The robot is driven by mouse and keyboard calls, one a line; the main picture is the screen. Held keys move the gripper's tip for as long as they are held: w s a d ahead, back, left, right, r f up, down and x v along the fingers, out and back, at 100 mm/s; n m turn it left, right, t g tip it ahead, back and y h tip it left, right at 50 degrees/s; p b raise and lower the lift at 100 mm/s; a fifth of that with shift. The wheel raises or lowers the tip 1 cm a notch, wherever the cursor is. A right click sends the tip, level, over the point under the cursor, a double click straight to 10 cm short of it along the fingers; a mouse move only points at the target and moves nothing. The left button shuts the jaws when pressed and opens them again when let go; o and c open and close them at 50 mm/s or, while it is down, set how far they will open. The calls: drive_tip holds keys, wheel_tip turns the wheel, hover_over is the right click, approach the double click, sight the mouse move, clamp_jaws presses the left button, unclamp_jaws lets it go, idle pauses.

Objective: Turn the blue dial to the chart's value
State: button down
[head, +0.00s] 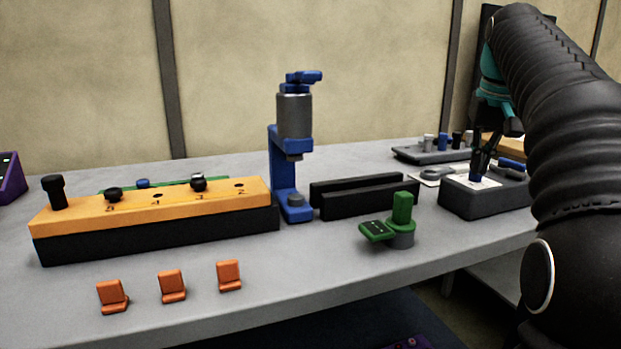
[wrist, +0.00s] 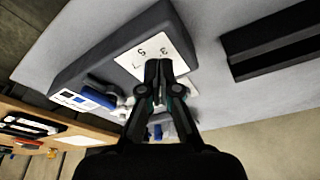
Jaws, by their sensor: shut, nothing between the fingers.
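A dark grey box (head: 487,205) stands at the right of the bench and carries a white plate with numbers; the plate also shows in the wrist view (wrist: 135,59). My gripper (head: 477,172) points down at this plate; in the wrist view its fingers (wrist: 158,65) are shut together with nothing between them. In the wrist view the fingers hide that spot, so contact and dial setting cannot be told. A small white card (wrist: 76,99) with dark and blue marks is beside a blue handle (wrist: 105,99).
A grey tray with knobs (head: 428,153) stands behind the box. Black rails (head: 365,201), a blue press (head: 282,170) and a green fixture (head: 402,230) stand left of it. An orange-topped block (head: 150,210) and orange clips (head: 172,287) are farther left. The front bench middle is clear.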

drive_tip(key=shift+f+b, duration=0.3)
drive_tip(key=shift+f, duration=0.45)
drive_tip(key=shift+w, duration=0.1)
idle(0.5)
drive_tip(key=shift+d+r+p, duration=0.1)
drive_tip(key=shift+d+p, duration=0.35)
drive_tip(key=shift+p, duration=0.75)
drive_tip(key=shift+d, duration=0.4)
drive_tip(key=shift+s, duration=0.5)
drive_tip(key=shift+r, duration=2.9)
